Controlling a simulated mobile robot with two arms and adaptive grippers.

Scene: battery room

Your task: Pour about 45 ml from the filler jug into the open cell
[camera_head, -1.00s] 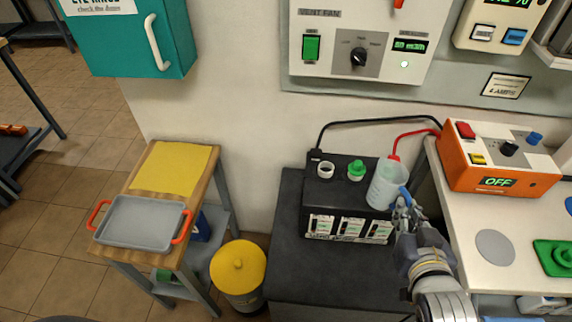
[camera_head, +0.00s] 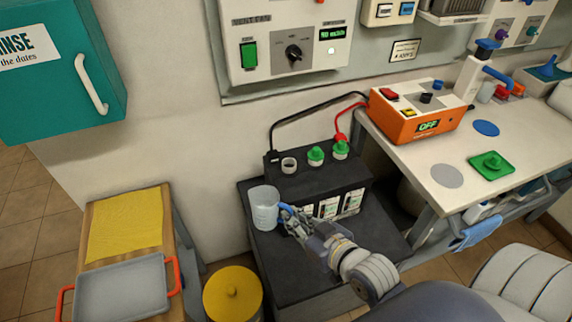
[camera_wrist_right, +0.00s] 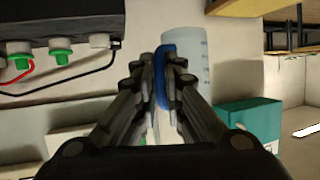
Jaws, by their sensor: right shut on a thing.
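The black battery (camera_head: 335,185) sits on a dark stand. Its open cell (camera_head: 289,165) is an uncapped white ring at the left end of the top. The other two cells carry green caps (camera_head: 315,154) (camera_head: 340,148), which also show in the right wrist view (camera_wrist_right: 61,57). The translucent filler jug (camera_head: 264,209) is upright at the battery's front left corner, left of and lower in the picture than the open cell. My right gripper (camera_head: 290,217) is shut on its blue handle (camera_wrist_right: 163,75). The liquid level is not clear. My left gripper is out of view.
An orange charger (camera_head: 420,112) reading OFF stands on the bench at right, with black and red cables to the battery. A yellow lidded bin (camera_head: 233,293) and a wooden table with a grey tray (camera_head: 123,288) stand at left. A vent fan panel (camera_head: 288,65) hangs above.

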